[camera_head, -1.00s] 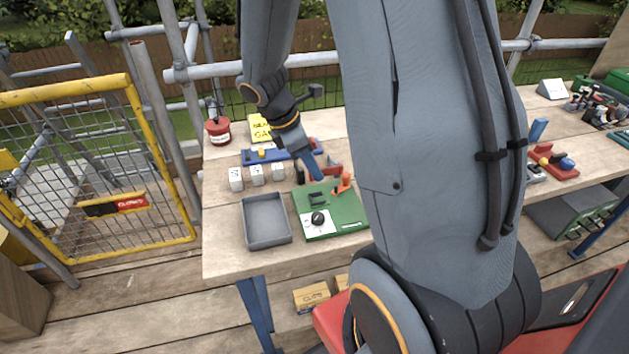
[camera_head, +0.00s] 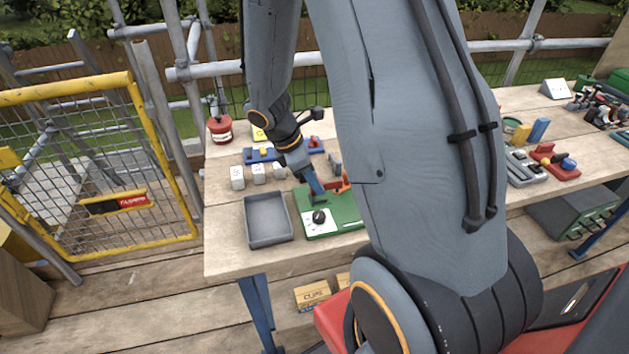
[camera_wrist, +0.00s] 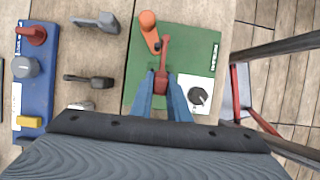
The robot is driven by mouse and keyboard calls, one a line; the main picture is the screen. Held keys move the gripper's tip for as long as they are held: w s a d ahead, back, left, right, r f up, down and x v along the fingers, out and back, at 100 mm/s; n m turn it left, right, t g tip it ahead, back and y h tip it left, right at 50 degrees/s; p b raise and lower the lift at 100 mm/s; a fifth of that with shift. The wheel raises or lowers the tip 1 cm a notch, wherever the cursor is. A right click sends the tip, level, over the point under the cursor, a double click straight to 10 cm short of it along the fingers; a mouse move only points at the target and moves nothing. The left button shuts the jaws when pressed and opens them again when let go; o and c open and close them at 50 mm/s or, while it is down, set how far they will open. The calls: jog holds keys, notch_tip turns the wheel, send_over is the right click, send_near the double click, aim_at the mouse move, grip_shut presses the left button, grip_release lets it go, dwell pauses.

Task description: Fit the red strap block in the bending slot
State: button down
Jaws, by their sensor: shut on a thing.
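The red strap block (camera_wrist: 161,82) is between the blue fingers of my gripper (camera_wrist: 164,95) in the wrist view, with a thin red stem pointing up the picture. My gripper is shut on it, over the green bending board (camera_wrist: 200,50). The board also shows in the head view (camera_head: 345,217), with my gripper (camera_head: 318,198) low over its upper left part. The board has an orange lever (camera_wrist: 149,28) just beside the red stem and a black dial on a white plate (camera_wrist: 198,97). The slot is hidden by my gripper and the block; I cannot tell whether the block touches it.
A grey tray (camera_head: 268,240) stands left of the board. White numbered blocks (camera_head: 258,174) and a blue rack (camera_wrist: 35,85) are farther off. Grey and dark tools (camera_wrist: 90,80) lie between rack and board. A red tin (camera_head: 220,130) stands at the back left corner.

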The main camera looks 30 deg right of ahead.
jog(key=shift+f, duration=0.3)
jog(key=c, duration=1.7)
grip_release()
jog(key=shift+r, duration=0.55)
jog(key=b+v, duration=0.2)
jog(key=v, duration=1)
jog(key=s+a+f+m+t+y, duration=0.1)
jog(key=s+a+m, duration=0.1)
jog(key=m, duration=0.3)
jog(key=s+a+f+m+y, duration=0.1)
jog(key=s+a+m+y, duration=0.1)
jog(key=m, duration=0.3)
jog(key=s+a+f+m+t+y, duration=0.1)
jog(key=s+a+m, duration=0.3)
jog(key=shift+s+a+m+t, duration=0.2)
jog(key=shift+s+m+t, duration=0.1)
jog(key=shift+s+m, duration=0.1)
